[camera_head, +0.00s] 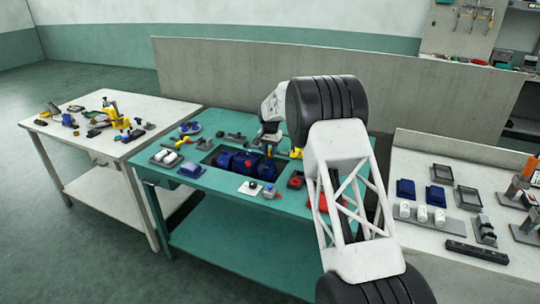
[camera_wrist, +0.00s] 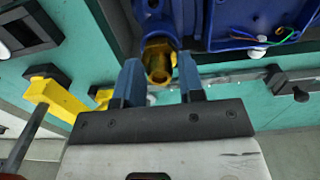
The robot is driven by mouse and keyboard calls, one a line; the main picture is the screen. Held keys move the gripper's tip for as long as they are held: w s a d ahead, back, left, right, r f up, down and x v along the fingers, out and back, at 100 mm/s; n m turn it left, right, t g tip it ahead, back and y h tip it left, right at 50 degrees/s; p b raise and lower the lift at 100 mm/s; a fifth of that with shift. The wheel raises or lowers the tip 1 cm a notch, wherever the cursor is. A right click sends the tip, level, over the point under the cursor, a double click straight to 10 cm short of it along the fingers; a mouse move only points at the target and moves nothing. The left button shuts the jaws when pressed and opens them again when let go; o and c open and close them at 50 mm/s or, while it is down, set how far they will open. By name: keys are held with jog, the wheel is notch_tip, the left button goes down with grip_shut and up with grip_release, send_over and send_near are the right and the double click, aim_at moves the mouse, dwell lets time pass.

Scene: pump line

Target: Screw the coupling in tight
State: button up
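The brass-coloured coupling (camera_wrist: 158,62) sits at the end of a blue pipe fitting (camera_wrist: 157,20) in the wrist view, with its open bore facing me. My gripper (camera_wrist: 158,72) has its two blue fingers on either side of the coupling, one left and one right. The fingers are close to its sides; I cannot tell whether both touch it. In the head view the blue pump (camera_head: 243,163) lies in the dark recess of the green table (camera_head: 215,190). My gripper is at the pump's back right there, mostly hidden, and the coupling cannot be made out.
A yellow clamp-like part (camera_wrist: 55,98) is close on the left in the wrist view. Coloured wires (camera_wrist: 262,38) lie in a blue housing on the right. Small parts surround the recess. A white table (camera_head: 85,135) stands left, and a parts bench (camera_head: 450,225) right.

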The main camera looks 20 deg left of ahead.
jog(key=c, duration=0.4)
jog(key=shift+c, duration=0.2)
jog(key=m, duration=0.5)
jog(key=shift+m, duration=1)
jog(key=shift+m, duration=0.3)
jog(key=shift+f+m, duration=0.1)
jog(key=shift+m, duration=3.1)
